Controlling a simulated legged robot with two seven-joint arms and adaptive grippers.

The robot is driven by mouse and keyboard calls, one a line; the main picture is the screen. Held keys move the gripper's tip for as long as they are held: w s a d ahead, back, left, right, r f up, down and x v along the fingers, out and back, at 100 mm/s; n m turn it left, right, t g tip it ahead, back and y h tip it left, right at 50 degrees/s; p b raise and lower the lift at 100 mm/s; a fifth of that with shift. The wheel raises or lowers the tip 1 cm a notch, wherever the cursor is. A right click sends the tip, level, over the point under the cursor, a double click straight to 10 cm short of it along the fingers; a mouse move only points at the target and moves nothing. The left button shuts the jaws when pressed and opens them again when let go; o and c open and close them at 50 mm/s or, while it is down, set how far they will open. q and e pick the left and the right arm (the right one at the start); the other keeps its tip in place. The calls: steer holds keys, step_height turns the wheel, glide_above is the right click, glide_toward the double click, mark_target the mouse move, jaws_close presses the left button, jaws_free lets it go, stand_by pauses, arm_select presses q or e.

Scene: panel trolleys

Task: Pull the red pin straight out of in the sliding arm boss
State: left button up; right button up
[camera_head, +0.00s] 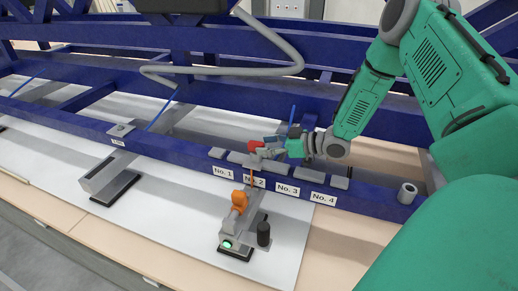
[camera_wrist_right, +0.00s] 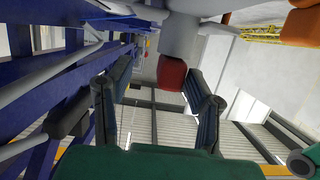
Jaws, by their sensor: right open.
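The red pin (camera_head: 255,146) shows as a small red piece just above the blue beam, by the No. 2 label. In the right wrist view its red end (camera_wrist_right: 171,73) sticks out of a light grey boss (camera_wrist_right: 180,38). The grey sliding arm (camera_head: 249,212) runs from the beam toward the front. My right gripper (camera_head: 274,147) is close beside the pin, on its right. In the right wrist view its open fingers (camera_wrist_right: 160,95) stand on both sides of the red end, apart from it. My left gripper is out of view.
The blue beam (camera_head: 175,150) carries labels No. 1 to No. 4 and grey blocks. An orange part (camera_head: 240,200) and a black cylinder (camera_head: 263,233) are at the sliding arm. A grey hose (camera_head: 230,71) loops above. The white panel (camera_head: 150,225) is mostly clear at left.

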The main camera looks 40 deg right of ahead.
mark_target(251, 141)
steer(key=w+a, duration=0.1)
steer(key=w, duration=0.1)
steer(key=w+a, duration=0.1)
steer(key=a, duration=0.1)
steer(key=shift+w+a+f, duration=0.1)
steer(key=shift+w+f, duration=0.1)
steer(key=shift+w, duration=0.15)
steer(key=shift+a+r, duration=0.15)
steer(key=shift+a, duration=0.1)
steer(key=shift+d, duration=0.1)
steer(key=c, duration=0.9)
steer(key=shift+d, duration=0.15)
jaws_close()
steer(key=shift+d+f, duration=0.2)
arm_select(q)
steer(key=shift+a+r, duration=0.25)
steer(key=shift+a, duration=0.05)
arm_select(e)
steer(key=shift+r, duration=0.1)
steer(key=shift+a+r, duration=0.1)
steer(key=shift+r, duration=0.45)
step_height(251, 141, up, 9)
steer(key=shift+f, duration=0.1)
